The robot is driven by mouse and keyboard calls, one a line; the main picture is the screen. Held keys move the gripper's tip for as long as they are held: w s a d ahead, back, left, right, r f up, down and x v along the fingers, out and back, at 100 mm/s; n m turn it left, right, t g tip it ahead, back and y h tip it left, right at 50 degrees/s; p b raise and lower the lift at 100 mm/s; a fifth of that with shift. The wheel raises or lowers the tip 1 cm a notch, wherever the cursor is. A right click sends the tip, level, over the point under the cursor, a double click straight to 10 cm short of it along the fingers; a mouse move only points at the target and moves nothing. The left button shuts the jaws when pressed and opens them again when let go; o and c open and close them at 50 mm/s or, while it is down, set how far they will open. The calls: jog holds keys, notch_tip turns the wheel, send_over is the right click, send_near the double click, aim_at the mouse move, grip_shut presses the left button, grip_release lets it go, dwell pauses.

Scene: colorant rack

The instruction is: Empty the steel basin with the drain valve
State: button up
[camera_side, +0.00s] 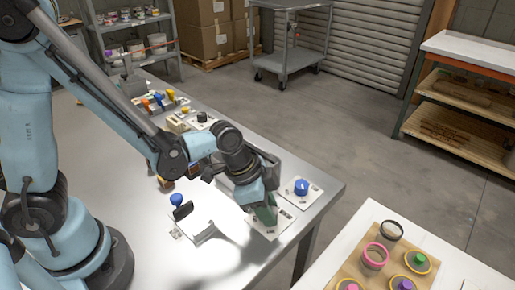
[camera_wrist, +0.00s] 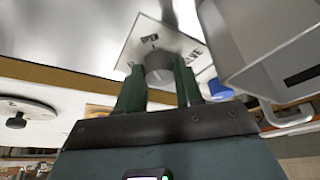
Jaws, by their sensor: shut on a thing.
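My gripper (camera_side: 264,214) points down at a white plate near the table's right corner. In the wrist view its two green fingers (camera_wrist: 158,88) are shut on a round grey knob, the drain valve (camera_wrist: 158,68). The knob stands on a white plate (camera_wrist: 143,38) with dark lettering, partly hidden by the fingers. The steel basin (camera_wrist: 265,45) is the grey, box-like vessel beside the knob at the right of the wrist view. In the side view the basin (camera_side: 272,166) is mostly behind my wrist. Its contents cannot be seen.
A blue knob (camera_side: 301,187) on a white plate stands close to my gripper. A blue-topped item (camera_side: 177,200) and a white block (camera_side: 204,232) are to its left. A board with coloured rings (camera_side: 372,256) lies on a separate white table, across a gap.

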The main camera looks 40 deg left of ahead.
jog(key=n+t+y, duration=0.1)
jog(key=n, duration=0.3)
jog(key=shift+s+d, duration=0.1)
jog(key=shift+d, duration=0.05)
jog(key=n+y, duration=0.1)
jog(key=n, duration=0.1)
jog(key=n+y, duration=0.1)
jog(key=n, duration=0.1)
jog(key=shift+d+n+t, duration=0.15)
jog(key=shift+n+t, duration=0.15)
jog(key=shift+t, duration=0.1)
jog(key=n+y, duration=0.1)
jog(key=n, duration=0.2)
jog(key=shift+d, duration=0.1)
jog(key=n+y, duration=0.1)
jog(key=n, duration=0.3)
jog(key=shift+n+g+y, duration=0.3)
jog(key=shift+y, duration=0.1)
jog(key=shift+n, duration=0.3)
jog(key=o, duration=1)
jog(key=shift+o, duration=0.2)
jog(key=v, duration=1.2)
